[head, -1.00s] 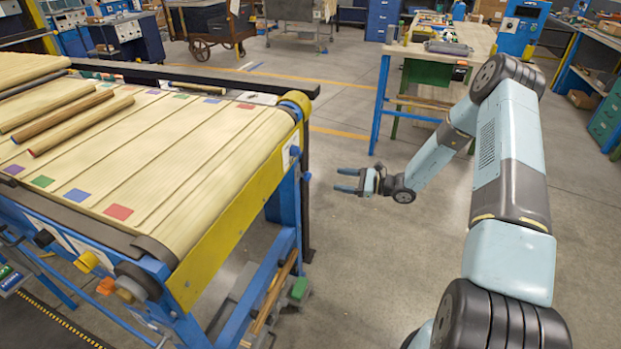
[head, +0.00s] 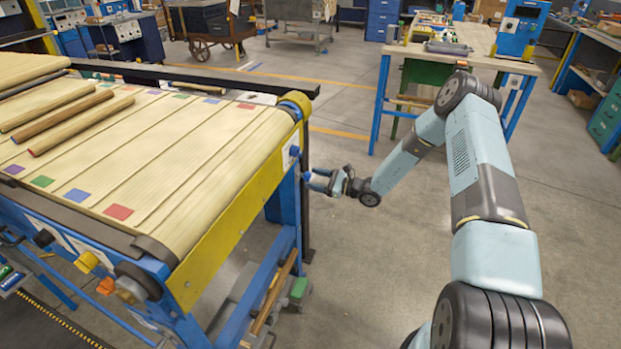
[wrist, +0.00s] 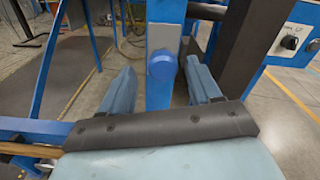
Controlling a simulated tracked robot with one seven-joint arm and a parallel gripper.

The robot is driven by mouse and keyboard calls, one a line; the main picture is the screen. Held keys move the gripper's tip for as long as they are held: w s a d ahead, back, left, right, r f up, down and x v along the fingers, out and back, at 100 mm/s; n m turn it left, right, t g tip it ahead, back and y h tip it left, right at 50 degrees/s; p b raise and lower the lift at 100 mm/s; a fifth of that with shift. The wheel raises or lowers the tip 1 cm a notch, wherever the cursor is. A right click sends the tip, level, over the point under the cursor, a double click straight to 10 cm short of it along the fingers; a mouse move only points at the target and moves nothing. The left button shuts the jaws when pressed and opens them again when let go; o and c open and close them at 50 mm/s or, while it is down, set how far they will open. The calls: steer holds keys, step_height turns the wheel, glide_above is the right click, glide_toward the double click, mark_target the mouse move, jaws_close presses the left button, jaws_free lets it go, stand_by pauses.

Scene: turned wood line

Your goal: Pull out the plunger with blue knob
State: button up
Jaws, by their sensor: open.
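The blue knob (wrist: 162,65) is a round blue cap in front of a grey plate on a blue post in the wrist view. In the head view it is a small blue spot (head: 308,176) at the right end of the slatted conveyor. My gripper (head: 317,180) is open, pointing left at the knob. In the wrist view my gripper (wrist: 160,80) has one finger on each side of the knob, with gaps showing. I cannot tell whether the fingertips reach past it. The plunger's shaft is hidden behind the knob.
The conveyor (head: 150,150) carries several wooden rods and coloured squares. A yellow knob (head: 87,262), an orange knob (head: 106,286) and a dark knob (head: 44,238) are on its near side. A workbench (head: 450,45) stands behind my arm.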

mark_target(310, 178)
steer(key=shift+x, duration=1.65)
steer(key=shift+c, duration=0.2)
steer(key=shift+s+f, duration=0.1)
jaws_close()
steer(key=shift+a, duration=0.1)
